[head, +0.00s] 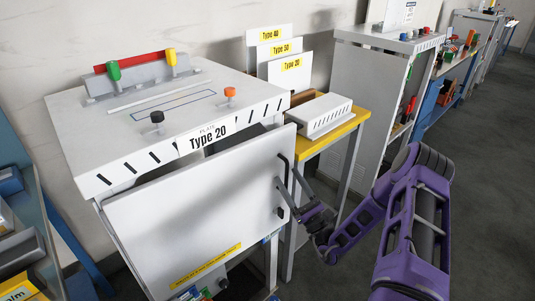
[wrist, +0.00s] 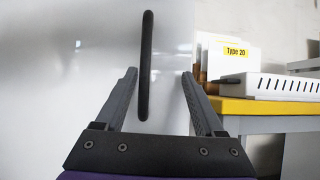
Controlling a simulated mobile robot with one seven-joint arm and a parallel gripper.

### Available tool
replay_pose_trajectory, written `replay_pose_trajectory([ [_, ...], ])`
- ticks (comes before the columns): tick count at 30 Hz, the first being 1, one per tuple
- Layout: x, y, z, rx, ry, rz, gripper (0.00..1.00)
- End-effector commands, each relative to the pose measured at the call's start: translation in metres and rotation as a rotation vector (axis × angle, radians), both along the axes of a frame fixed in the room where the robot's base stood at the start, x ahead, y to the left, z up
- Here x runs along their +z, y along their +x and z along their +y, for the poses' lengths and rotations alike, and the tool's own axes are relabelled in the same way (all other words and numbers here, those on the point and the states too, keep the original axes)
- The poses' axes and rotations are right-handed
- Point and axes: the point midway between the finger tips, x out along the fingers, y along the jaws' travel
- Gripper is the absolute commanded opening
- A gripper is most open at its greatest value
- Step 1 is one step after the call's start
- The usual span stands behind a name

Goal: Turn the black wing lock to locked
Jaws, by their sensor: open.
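The black wing lock (head: 157,117) appears to be the small black knob on the sloping top of the white Type 20 dispenser (head: 75,135), near its front edge at left. Its exact turn is too small to tell. My gripper (head: 295,191) is well away from it, at the right edge of the white front panel (head: 195,215). The gripper is open. In the wrist view, my fingertips (wrist: 159,75) stand on either side of a vertical black bar handle (wrist: 146,65) on the panel. I see nothing held. The wing lock is not in the wrist view.
An orange knob (head: 230,92) sits to the right on the same top. Green and yellow handles on a red bar (head: 130,62) are behind. The panel stands out from the cabinet, with a dark gap above. A yellow table (head: 345,122) with a white vented box (head: 320,115) is at right.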

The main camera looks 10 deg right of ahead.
Motion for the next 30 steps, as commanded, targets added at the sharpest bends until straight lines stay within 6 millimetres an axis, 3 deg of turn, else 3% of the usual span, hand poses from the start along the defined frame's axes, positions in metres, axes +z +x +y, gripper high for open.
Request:
replay_pose_trajectory([
  [1,-0.139,0.01,0.025,0.081,-0.326,0.481,0.0],
  [17,-0.13,0.015,0.026,0.074,-0.349,0.45,0.0],
  [30,-0.125,0.016,0.029,-0.011,-0.589,0.283,0.0],
])
